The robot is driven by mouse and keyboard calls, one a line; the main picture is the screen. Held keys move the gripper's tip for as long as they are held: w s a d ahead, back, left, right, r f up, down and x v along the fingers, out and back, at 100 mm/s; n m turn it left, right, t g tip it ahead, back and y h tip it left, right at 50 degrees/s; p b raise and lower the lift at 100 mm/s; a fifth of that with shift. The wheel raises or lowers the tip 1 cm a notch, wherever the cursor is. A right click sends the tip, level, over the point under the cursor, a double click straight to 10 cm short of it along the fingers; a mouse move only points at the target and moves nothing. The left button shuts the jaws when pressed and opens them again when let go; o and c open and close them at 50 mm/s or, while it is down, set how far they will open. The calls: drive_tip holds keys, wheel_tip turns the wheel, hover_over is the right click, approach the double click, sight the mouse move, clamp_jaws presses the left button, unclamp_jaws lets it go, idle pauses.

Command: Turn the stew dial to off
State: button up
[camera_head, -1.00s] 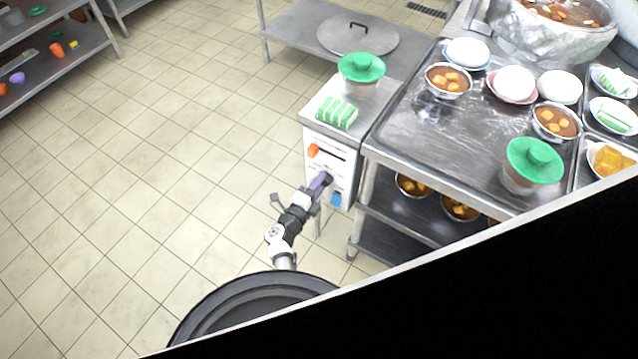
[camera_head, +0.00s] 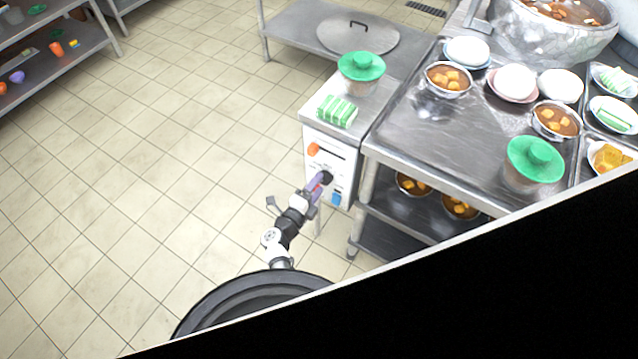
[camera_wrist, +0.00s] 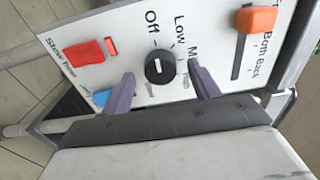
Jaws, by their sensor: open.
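The stew dial is a round black knob (camera_wrist: 158,66) on a white control panel in the wrist view. Its white mark lines up roughly with the tick of the printed Off label. Low, a partly hidden M label and High are printed to the right. My gripper (camera_wrist: 160,74) is open, with one purple finger on each side of the dial and gaps between. In the head view my gripper (camera_head: 319,183) is in front of the panel, and the black dial (camera_head: 327,177) shows just beyond the fingertips.
An orange slider handle (camera_wrist: 256,19), a red switch (camera_wrist: 85,53) and a blue part (camera_wrist: 102,96) are near the dial. A green-lidded pot (camera_head: 361,72) and a green-striped block (camera_head: 337,111) stand on top. A steel table (camera_head: 440,150) with bowls stands right; open floor lies left.

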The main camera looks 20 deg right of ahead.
drive_tip(key=b+v, duration=0.1)
drive_tip(key=v, duration=1.1)
drive_tip(key=shift+b, duration=0.35)
